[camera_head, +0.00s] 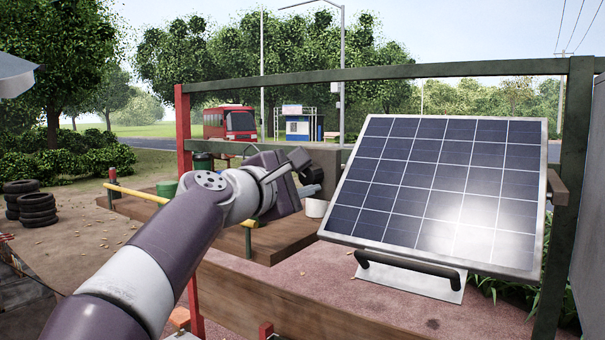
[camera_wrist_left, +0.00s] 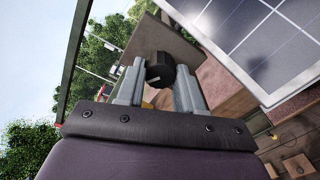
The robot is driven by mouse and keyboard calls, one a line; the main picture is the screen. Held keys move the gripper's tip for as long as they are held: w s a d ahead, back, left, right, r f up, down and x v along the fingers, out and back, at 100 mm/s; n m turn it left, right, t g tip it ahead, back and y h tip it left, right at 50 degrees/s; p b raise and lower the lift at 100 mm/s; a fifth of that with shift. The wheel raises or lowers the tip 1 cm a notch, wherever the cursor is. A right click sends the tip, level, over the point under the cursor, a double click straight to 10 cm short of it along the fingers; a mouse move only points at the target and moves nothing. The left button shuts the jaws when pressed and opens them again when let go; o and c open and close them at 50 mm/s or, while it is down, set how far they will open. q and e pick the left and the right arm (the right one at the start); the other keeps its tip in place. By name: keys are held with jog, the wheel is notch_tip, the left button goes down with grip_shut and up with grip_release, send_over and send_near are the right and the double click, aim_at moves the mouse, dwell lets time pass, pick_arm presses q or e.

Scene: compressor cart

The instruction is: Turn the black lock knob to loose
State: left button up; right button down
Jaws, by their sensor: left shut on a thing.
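The black lock knob (camera_wrist_left: 160,70) shows in the left wrist view between the two grey fingers of my left gripper (camera_wrist_left: 160,88). The fingers are shut on it, one on each side. A flat brownish plate (camera_wrist_left: 165,38) lies behind the knob. In the head view my left gripper (camera_head: 307,174) is beside the left edge of the tilted solar panel (camera_head: 440,185). The knob cannot be made out clearly there, and its turn mark cannot be read in either view. My right gripper is not in view.
A black handle (camera_head: 408,268) sits on a pale plate below the panel. A green frame bar (camera_head: 400,73) runs above, with a red post (camera_head: 183,135) at left and a dark green post (camera_head: 565,190) at right. Stacked tyres (camera_head: 37,208) stand far left.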

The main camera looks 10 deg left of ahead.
pick_arm(q)
jog(key=n+p, duration=0.1)
jog(key=n, duration=0.2)
jog(key=shift+n, duration=0.3)
jog(key=n+p, duration=0.1)
jog(key=n, duration=0.2)
jog(key=shift+r+n, duration=0.1)
jog(key=shift+n, duration=0.2)
jog(key=n+p, duration=0.2)
jog(key=n, duration=0.3)
jog(key=shift+n, duration=0.3)
jog(key=o, duration=1)
jog(key=shift+o, duration=0.2)
jog(key=shift+p, duration=0.3)
